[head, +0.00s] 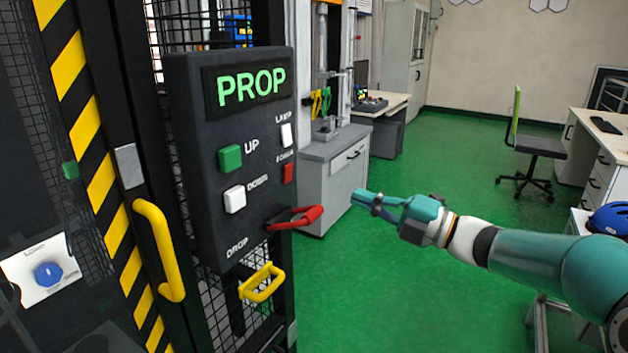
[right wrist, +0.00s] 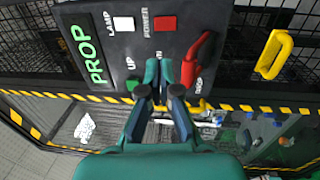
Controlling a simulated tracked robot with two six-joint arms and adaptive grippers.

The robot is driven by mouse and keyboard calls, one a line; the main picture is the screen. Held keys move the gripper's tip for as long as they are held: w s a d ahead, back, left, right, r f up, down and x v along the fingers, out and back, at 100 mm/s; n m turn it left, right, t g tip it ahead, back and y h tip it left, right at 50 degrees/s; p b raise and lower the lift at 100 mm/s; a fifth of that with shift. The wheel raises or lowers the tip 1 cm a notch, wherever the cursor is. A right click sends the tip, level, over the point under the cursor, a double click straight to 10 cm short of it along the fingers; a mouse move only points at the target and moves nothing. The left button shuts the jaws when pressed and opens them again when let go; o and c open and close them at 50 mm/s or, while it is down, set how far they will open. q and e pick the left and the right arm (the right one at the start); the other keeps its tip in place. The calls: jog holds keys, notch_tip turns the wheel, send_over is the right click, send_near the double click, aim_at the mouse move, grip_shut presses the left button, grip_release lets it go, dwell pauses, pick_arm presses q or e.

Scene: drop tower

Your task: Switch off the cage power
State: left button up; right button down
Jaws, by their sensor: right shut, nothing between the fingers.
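The black control panel (head: 230,130) is at the left of the head view, on the cage's mesh. Its red power switch (head: 287,173) is on the panel's right side, below the white lamp switch (head: 286,134). In the right wrist view the power switch (right wrist: 165,23) is beside its POWER label, beyond my fingertips. My right gripper (head: 365,199) is shut and empty, to the right of the panel and apart from it in the head view. Its closed fingers also show in the right wrist view (right wrist: 171,72). My left gripper is out of view.
A red drop lever (head: 297,217) sticks out below the power switch, near my right gripper's path. The green UP button (head: 230,157) and white DOWN button (head: 235,199) sit to its left. Yellow handles (head: 160,250) stand out below and left.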

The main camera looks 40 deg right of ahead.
aim_at(289, 170)
jog(key=p+x, duration=0.2)
jog(key=x, duration=1.2)
jog(key=shift+p, duration=0.4)
